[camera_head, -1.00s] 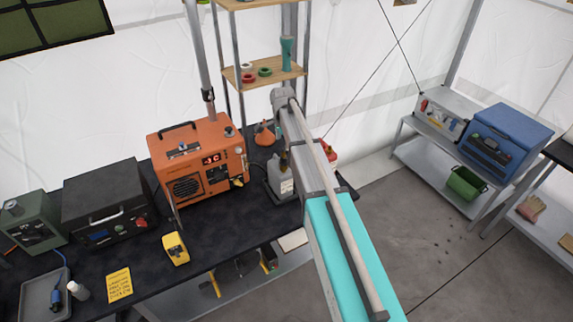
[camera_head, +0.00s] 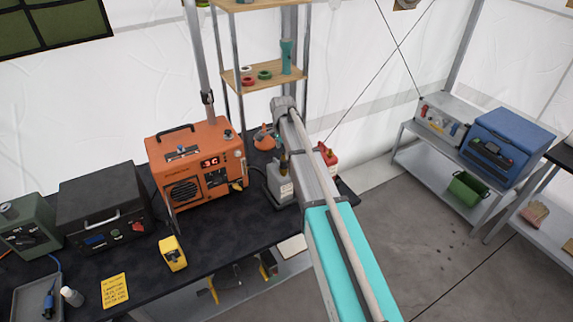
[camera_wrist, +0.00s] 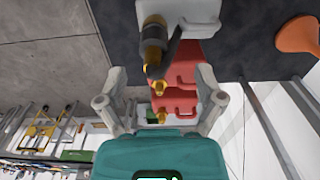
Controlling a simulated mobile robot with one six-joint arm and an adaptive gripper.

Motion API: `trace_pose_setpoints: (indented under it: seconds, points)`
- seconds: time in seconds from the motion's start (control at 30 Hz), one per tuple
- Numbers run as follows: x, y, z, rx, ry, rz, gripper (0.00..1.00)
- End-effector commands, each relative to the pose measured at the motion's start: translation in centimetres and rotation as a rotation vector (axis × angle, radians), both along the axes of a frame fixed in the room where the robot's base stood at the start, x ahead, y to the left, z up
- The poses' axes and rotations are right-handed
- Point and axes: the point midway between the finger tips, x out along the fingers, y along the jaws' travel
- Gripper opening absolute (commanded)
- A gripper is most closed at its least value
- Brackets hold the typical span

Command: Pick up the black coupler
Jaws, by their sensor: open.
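The head view does not clearly show my gripper's fingers.
An orange funnel-like item (camera_wrist: 300,36) is nearby. A shelf rack (camera_head: 262,82) rises behind.

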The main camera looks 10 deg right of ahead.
Motion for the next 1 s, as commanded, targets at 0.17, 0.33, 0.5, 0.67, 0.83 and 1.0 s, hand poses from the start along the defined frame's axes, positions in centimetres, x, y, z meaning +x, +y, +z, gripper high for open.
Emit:
trace_pose_setpoints:
  seconds: [0.17, 0.33, 0.5, 0.67, 0.83, 1.0]
  points:
    - [-0.2, 0.0, -1.4, 0.000, 0.000, 0.000, 0.86]
    - [-0.3, -0.1, -2.7, 0.000, 0.000, 0.000, 0.86]
    - [-0.4, -0.1, -3.9, 0.000, 0.000, 0.000, 0.86]
    - [-0.4, -0.1, -4.7, 0.000, 0.000, 0.000, 0.86]
    - [-0.4, -0.1, -4.9, 0.000, 0.000, 0.000, 0.86]
    - [-0.4, -0.1, -4.9, 0.000, 0.000, 0.000, 0.86]
